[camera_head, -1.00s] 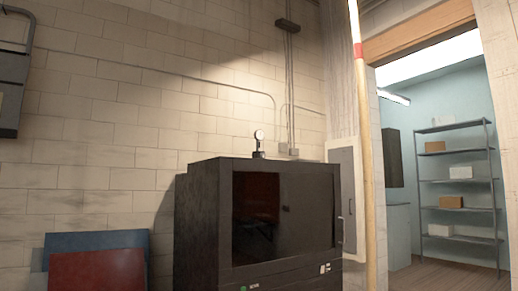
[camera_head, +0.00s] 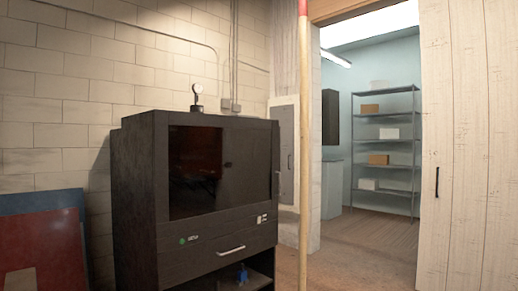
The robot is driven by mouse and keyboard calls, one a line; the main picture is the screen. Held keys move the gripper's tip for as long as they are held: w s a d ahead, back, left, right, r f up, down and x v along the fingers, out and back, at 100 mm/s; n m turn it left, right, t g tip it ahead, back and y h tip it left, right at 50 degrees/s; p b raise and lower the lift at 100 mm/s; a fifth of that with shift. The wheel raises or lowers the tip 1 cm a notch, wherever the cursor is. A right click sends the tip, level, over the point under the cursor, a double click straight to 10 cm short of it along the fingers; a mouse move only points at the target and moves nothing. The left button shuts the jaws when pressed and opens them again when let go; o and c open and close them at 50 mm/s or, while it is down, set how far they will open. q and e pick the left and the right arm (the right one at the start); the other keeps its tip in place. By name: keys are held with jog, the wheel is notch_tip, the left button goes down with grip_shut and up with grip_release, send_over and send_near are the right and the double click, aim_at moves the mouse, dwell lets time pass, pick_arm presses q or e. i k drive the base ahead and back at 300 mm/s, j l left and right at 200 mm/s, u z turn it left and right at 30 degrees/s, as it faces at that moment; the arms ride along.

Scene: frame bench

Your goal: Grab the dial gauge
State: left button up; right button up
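The dial gauge (camera_head: 197,92) stands upright on top of a black cabinet (camera_head: 205,235), near its back edge. It has a small round white face on a short stem above a dark base. The cabinet has a dark glass window, a drawer with a light handle, and an open shelf below with a small blue thing on it. Neither of my grippers is in view.
A wooden pole (camera_head: 304,150) with a red band stands right of the cabinet. Blue and red panels (camera_head: 45,245) lean at the left. A doorway at the right opens on a room with a metal shelf rack (camera_head: 385,145) holding boxes. Bare floor (camera_head: 345,260) shows right of the cabinet.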

aim_at(197, 88)
jog(key=i+l+z, duration=0.15)
jog(key=l, duration=0.3)
jog(key=i+l+z, duration=0.15)
jog(key=l, duration=0.3)
jog(key=i+l+z, duration=0.15)
jog(key=i+l, duration=0.2)
jog(key=i+l+z, duration=0.2)
jog(key=l, duration=0.2)
jog(key=i+u, duration=0.2)
jog(key=i, duration=0.2)
jog(key=i+l+u, duration=0.25)
jog(key=i, duration=0.15)
jog(key=i+l+u, duration=0.2)
jog(key=i, duration=0.2)
jog(key=i+u, duration=0.25)
jog(key=u, duration=0.2)
jog(key=i+u, duration=0.2)
jog(key=u, duration=0.2)
jog(key=i+l+u, duration=0.1)
jog(key=i+u, duration=0.15)
jog(key=u, duration=0.2)
jog(key=i+l+u, duration=0.15)
jog(key=u, duration=0.3)
jog(key=i+l+u, duration=0.2)
jog(key=u, duration=0.2)
